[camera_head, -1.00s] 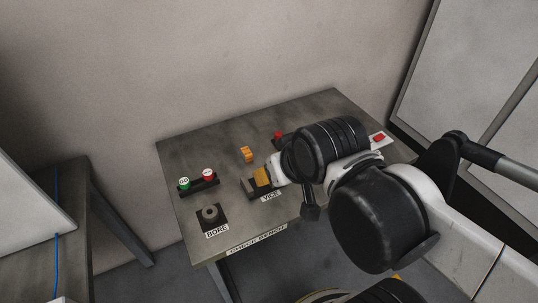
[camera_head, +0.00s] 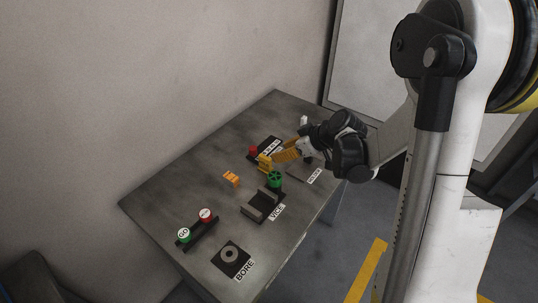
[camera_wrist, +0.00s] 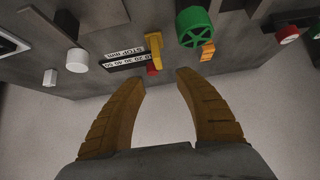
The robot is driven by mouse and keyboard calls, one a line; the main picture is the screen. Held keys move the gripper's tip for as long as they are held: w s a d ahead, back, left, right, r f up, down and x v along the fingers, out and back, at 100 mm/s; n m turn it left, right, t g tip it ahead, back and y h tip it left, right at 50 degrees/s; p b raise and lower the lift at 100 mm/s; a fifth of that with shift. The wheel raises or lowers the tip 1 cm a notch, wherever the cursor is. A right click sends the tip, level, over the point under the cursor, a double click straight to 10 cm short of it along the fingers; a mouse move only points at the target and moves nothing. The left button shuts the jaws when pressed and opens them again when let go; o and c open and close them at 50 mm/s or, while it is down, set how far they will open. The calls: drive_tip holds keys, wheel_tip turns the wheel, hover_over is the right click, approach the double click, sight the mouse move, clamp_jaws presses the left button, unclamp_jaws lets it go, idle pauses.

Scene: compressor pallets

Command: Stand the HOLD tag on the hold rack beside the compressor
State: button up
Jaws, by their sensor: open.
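No HOLD tag, hold rack or compressor can be made out in either view. My gripper (camera_head: 283,153) is over the far half of the check bench (camera_head: 165,205). In the wrist view its two yellow-brown fingers (camera_wrist: 160,80) are spread, with nothing between them. Beyond the fingertips are an upright yellow piece (camera_wrist: 156,48) with a red part at its foot, and a black strip with white lettering (camera_wrist: 122,60). The yellow piece also shows in the head view (camera_head: 264,161), close to the fingers.
Green and red gauge ends (camera_head: 184,235) and the bore block (camera_head: 230,256) are nearer. A wall bounds the bench's left side.

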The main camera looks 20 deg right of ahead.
sight(267, 158)
drive_tip(key=b+x, duration=0.1)
drive_tip(key=x, duration=0.2)
drive_tip(key=b+x, duration=0.2)
drive_tip(key=x, duration=0.2)
drive_tip(key=b+x, duration=0.1)
drive_tip(key=x, duration=0.3)
drive_tip(key=shift+d+f+b, duration=0.2)
drive_tip(key=shift+d+b, duration=0.05)
drive_tip(key=shift+b, duration=0.15)
drive_tip(key=shift+r, duration=0.15)
clamp_jaws()
